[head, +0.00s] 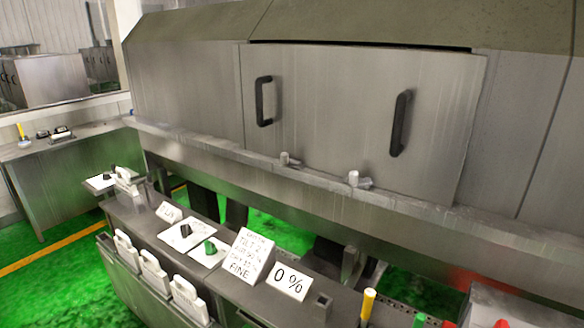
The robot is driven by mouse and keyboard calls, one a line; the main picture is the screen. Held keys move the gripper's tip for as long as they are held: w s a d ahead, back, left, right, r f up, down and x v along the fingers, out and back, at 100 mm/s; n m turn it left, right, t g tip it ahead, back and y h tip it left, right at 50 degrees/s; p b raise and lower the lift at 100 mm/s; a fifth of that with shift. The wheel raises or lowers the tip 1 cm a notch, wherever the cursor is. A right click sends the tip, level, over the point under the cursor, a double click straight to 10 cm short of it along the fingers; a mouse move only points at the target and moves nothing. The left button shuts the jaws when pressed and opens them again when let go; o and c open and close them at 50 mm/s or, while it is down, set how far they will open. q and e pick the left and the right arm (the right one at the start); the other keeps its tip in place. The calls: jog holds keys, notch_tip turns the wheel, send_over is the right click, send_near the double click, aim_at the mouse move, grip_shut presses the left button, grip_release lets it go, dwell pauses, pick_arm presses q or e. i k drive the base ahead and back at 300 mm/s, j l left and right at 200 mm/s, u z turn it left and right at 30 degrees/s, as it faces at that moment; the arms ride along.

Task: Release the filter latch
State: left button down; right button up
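A large grey metal panel (330,125) is set in the drum housing. It has a black handle on its left (264,101) and another on its right (400,123). Two small grey latch-like fittings stand on the rail below the panel, a left one (287,159) and a right one (356,181). Both seem to stick up from the rail. I cannot tell which part is the filter latch. Neither of my grippers is in view.
In front is a grey console (150,228) with dark and green knobs on white plates, a "FINE" sign (247,256), a "0 %" sign (289,281) and several white holders on its front. A bench (70,165) is at left.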

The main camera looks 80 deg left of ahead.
aim_at(148, 180)
jog(key=u, duration=3.75)
jog(key=i+j, duration=0.25)
jog(key=i, duration=0.2)
jog(key=i+j, duration=0.25)
jog(key=i, duration=0.2)
jog(key=i+j+u, duration=0.1)
jog(key=i, duration=0.3)
jog(key=i+j, duration=0.55)
jog(key=i, duration=0.35)
jog(key=i+j+u, duration=0.1)
jog(key=i, duration=0.35)
jog(key=j, duration=0.1)
